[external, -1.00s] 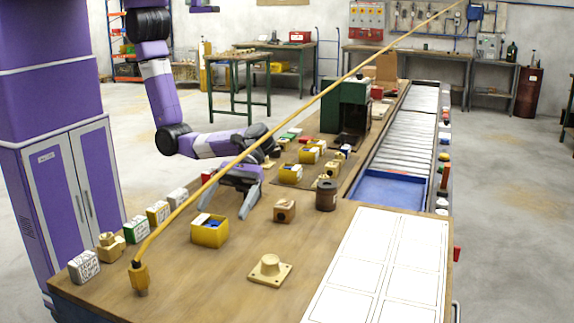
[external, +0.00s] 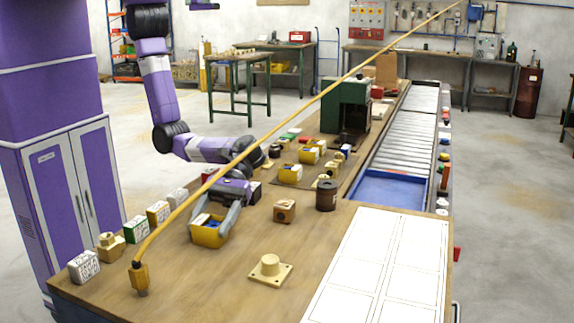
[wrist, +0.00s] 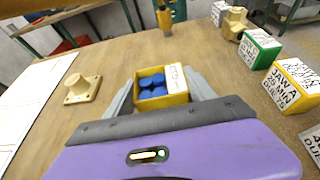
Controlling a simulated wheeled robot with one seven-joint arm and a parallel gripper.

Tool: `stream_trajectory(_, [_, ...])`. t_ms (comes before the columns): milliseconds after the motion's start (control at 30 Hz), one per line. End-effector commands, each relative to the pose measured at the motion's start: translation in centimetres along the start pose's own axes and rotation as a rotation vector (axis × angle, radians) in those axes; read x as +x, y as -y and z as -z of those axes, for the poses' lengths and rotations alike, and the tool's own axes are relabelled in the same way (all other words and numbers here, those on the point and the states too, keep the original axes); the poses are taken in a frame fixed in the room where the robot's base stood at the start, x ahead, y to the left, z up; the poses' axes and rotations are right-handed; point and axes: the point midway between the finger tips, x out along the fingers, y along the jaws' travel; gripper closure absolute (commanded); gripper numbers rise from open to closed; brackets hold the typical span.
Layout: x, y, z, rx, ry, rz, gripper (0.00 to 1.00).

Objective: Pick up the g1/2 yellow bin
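A yellow bin (external: 209,236) with blue pieces in it and a white label card stands on the near part of the wooden bench. It also shows in the wrist view (wrist: 163,100), directly ahead of my gripper; its label is too small to read. My gripper (external: 211,227) is low at the bin, one grey finger on each side of it. In the wrist view my gripper (wrist: 160,95) has its fingers spread around the bin; I cannot tell whether they touch its walls. Smaller yellow bins (external: 290,173) stand farther back.
A yellow pole tool (external: 139,277) stands at the front left, its long rod slanting across the view. Label blocks (external: 136,229) line the left edge. A brass block (external: 284,211), a flanged part (external: 270,269) and a dark cup (external: 326,195) stand to the right.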

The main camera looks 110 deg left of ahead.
Motion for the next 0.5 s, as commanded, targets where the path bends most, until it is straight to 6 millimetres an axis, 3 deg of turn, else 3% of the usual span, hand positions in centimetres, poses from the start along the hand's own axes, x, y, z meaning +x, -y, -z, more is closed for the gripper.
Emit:
stream_trajectory(33, [-0.01, -0.01, 0.0, 0.0, 0.0, 0.0, 0.6])
stream_trajectory(133, [-0.01, -0.01, 0.0, 0.0, 0.0, 0.0, 0.8])
stream_trajectory(500, [-0.23, -0.04, -0.56, 0.001, 0.001, -0.001, 0.8])
